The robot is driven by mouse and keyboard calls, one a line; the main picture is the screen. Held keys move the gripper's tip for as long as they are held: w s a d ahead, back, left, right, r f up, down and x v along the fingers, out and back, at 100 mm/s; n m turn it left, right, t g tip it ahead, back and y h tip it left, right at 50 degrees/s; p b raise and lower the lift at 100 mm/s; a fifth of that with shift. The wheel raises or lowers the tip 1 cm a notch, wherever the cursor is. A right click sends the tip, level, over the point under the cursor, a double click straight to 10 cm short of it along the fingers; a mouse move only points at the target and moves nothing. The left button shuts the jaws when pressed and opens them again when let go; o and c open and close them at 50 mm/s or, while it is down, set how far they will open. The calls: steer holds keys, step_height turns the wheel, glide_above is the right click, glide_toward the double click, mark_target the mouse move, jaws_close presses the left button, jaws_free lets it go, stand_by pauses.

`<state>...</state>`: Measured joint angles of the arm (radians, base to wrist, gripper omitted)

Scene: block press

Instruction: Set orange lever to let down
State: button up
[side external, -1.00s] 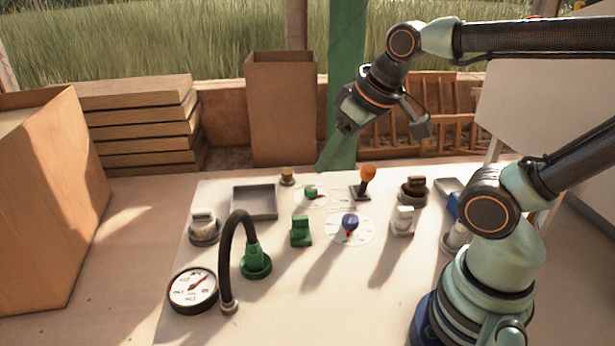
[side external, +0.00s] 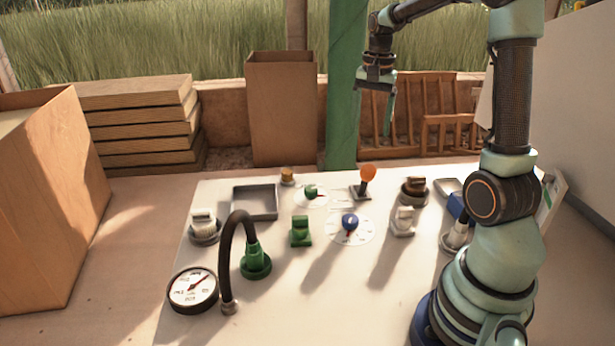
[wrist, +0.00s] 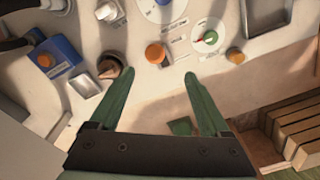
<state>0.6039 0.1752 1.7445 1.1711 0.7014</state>
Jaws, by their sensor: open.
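The orange lever (side external: 368,174) stands up from a small dark base on the far part of the white panel (side external: 290,309). Its round orange knob tops a short dark stem. In the wrist view the orange knob (wrist: 155,53) shows from above, beyond and between my fingertips. My gripper (side external: 388,130) hangs fingers down above the far edge of the panel, higher than the lever and a little to its right. In the wrist view my gripper (wrist: 158,78) has its two green fingers spread wide with nothing between them. Printed labels by the lever are too small to read.
A grey tray (side external: 254,216), black hose (side external: 229,258) and gauge (side external: 193,289) lie further left. Air above the lever is clear.

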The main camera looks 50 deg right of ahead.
mark_target(369, 166)
steer(key=shift+m, duration=0.5)
steer(key=f, duration=0.4)
steer(key=d+f, duration=0.1)
steer(key=f, duration=0.3)
steer(key=d+f, duration=0.1)
steer(key=f, duration=0.4)
jaws_close()
